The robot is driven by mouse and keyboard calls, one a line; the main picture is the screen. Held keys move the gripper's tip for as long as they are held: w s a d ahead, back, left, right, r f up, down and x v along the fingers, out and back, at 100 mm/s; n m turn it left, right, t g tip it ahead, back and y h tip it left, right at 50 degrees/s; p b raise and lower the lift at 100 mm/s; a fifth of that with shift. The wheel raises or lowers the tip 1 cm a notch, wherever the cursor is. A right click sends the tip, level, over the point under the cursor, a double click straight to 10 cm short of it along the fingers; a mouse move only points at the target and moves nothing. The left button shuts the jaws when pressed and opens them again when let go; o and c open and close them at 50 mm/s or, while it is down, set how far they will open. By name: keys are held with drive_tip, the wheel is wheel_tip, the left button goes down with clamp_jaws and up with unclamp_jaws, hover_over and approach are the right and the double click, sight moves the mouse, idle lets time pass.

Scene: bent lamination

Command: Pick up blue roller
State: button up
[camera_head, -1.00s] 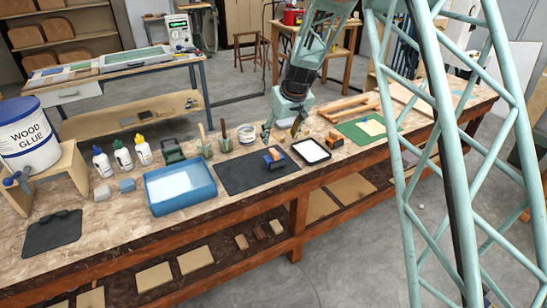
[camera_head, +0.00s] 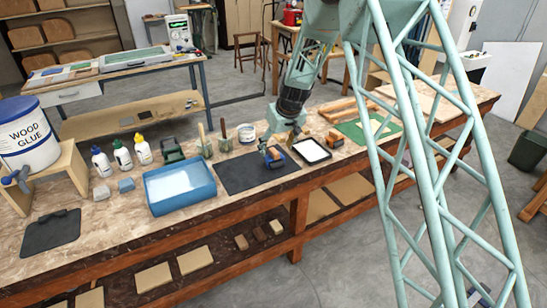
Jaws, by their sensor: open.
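The blue roller (camera_head: 274,156), small with an orange-brown part, lies on the dark mat (camera_head: 240,178) on the workbench. My gripper (camera_head: 273,148) is open and low over the roller, pointing down, with its fingertips close to the roller's upper side. The fingers partly hide the roller, and I cannot tell whether they touch it.
A white-filled black-rimmed tray (camera_head: 312,150) lies close right of the mat. A blue tray (camera_head: 180,187) stands to the left. A green mat (camera_head: 362,131) lies further right.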

sight(274, 151)
drive_tip(key=shift+f, duration=0.2)
idle(0.3)
drive_tip(key=shift+b+x, duration=0.35)
drive_tip(key=shift+x, duration=2.1)
drive_tip(key=shift+w+a, duration=0.15)
drive_tip(key=shift+r, duration=0.1)
drive_tip(key=c, duration=1)
drive_tip(key=shift+r, duration=0.1)
drive_tip(key=shift+r+p, duration=0.7)
drive_tip(key=shift+r, duration=4.2)
